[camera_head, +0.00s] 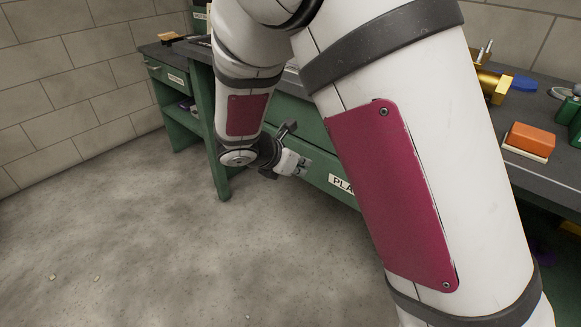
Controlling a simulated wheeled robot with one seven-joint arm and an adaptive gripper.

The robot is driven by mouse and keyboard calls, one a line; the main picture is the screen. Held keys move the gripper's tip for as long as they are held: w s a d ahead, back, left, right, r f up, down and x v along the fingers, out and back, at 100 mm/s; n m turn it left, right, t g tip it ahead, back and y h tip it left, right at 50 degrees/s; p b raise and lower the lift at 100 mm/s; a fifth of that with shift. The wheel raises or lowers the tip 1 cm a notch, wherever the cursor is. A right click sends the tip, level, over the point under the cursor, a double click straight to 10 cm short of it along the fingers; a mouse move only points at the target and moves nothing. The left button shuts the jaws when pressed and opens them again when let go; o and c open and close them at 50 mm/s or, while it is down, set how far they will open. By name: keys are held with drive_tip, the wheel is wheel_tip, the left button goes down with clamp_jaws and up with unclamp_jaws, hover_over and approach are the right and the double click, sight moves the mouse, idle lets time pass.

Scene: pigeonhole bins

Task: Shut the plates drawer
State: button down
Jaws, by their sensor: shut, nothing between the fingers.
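The plates drawer (326,174) is a green drawer front under the dark bench top, with a white label of which only "PLA" shows. My arm hides its right part and much of its upper part. My gripper (304,164) is shut and empty, close in front of the drawer's left part. I cannot tell whether it touches the drawer front. How far the drawer stands open is hard to tell from this view.
The dark bench top (548,175) runs along the wall. An orange block (530,139), a brass fitting (492,85) and green items lie on it at right. Another labelled green drawer (167,74) is at the far left. The concrete floor (150,240) at left is clear.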

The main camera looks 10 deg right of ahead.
sight(318, 161)
drive_tip(key=shift+w+d+b, duration=0.25)
drive_tip(key=shift+w+d, duration=0.35)
drive_tip(key=shift+d, duration=0.15)
drive_tip(key=shift+w+d+b, duration=0.2)
drive_tip(key=shift+w+d, duration=0.35)
drive_tip(key=shift+d, duration=0.2)
